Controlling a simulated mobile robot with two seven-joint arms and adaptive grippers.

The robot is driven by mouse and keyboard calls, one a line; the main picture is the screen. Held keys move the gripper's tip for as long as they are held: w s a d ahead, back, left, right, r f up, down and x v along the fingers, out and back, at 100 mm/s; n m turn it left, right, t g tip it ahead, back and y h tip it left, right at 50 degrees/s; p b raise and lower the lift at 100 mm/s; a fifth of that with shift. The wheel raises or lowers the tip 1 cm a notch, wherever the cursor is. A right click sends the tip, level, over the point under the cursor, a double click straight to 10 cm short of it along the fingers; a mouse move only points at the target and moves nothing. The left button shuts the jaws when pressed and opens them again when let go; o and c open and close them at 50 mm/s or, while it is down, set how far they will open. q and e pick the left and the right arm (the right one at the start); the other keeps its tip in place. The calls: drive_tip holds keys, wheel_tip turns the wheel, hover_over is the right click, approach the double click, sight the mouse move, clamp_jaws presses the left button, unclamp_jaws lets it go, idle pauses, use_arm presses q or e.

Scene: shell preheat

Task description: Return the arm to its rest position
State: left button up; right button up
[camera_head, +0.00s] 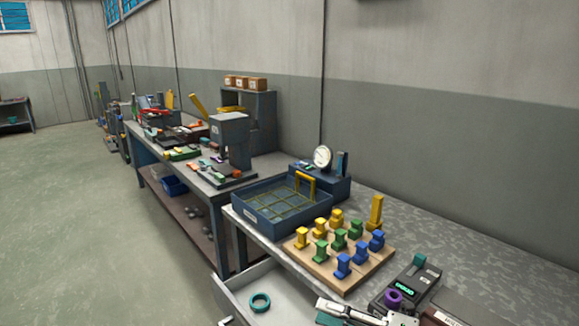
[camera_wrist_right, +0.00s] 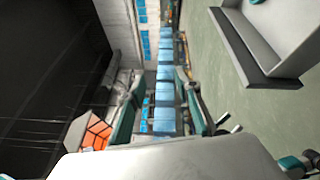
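My right gripper (camera_head: 336,313) is at the bottom edge of the head view, partly cut off by the frame. It is just right of the open drawer, near the bench's front. In the right wrist view the two teal-padded fingers (camera_wrist_right: 160,82) stand apart with nothing between them. Past the fingertips that view shows distant wall, windows and floor. The open drawer (camera_head: 232,300) holds a teal ring (camera_head: 260,302), and a drawer edge (camera_wrist_right: 262,75) shows in the right wrist view.
A wooden board (camera_head: 318,278) with yellow, green and blue pieces lies on the bench. Beside it are a blue tray (camera_head: 262,222), a dial gauge (camera_head: 322,157) and a dark device (camera_head: 385,296) with a purple ring. The floor (camera_head: 85,230) at left is clear.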

drive_tip(key=s+d+f+m+t+h, duration=0.25)
drive_tip(key=f+m+t+h, duration=0.2)
drive_tip(key=f+m, duration=0.4)
drive_tip(key=s+d+f+m+t+h, duration=0.1)
drive_tip(key=d+f+m+t+h, duration=0.35)
drive_tip(key=m, duration=0.75)
drive_tip(key=s+d+f+m+g+h, duration=0.2)
drive_tip(key=s+f+m, duration=0.2)
drive_tip(key=s+f, duration=0.2)
drive_tip(key=s+d+f+m+g+h, duration=0.2)
drive_tip(key=s+f+m+g+h, duration=0.1)
drive_tip(key=s+f, duration=0.4)
drive_tip(key=shift+s+d+f+m+g, duration=0.3)
drive_tip(key=shift+f+m, duration=0.4)
drive_tip(key=shift+m, duration=0.15)
